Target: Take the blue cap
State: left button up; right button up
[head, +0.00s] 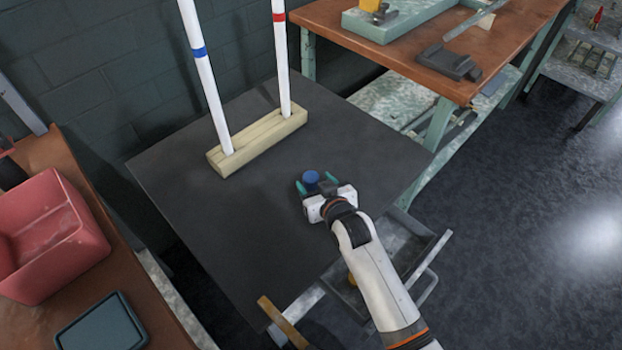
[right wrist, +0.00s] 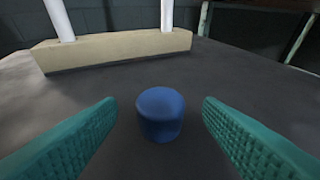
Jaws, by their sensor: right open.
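The blue cap (head: 311,178) stands on the dark table top. It also shows in the middle of the right wrist view (right wrist: 161,115), upright like a short cylinder. My right gripper (head: 316,186) is open, its green fingers low over the table. In the right wrist view the fingers (right wrist: 160,135) are on either side of the cap, with a clear gap on both sides. My left gripper is not in view.
A pale wooden block (head: 257,140) behind the cap holds two upright white tubes, one with a blue band (head: 199,52), one with a red band (head: 279,17). A red bin (head: 50,235) stands on the left bench. The dark table (head: 230,225) is otherwise mostly clear.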

aim_at(314, 182)
jog(key=x, duration=0.4)
jog(key=shift+f, duration=0.15)
jog(key=shift+s, duration=0.1)
jog(key=c, duration=1.1)
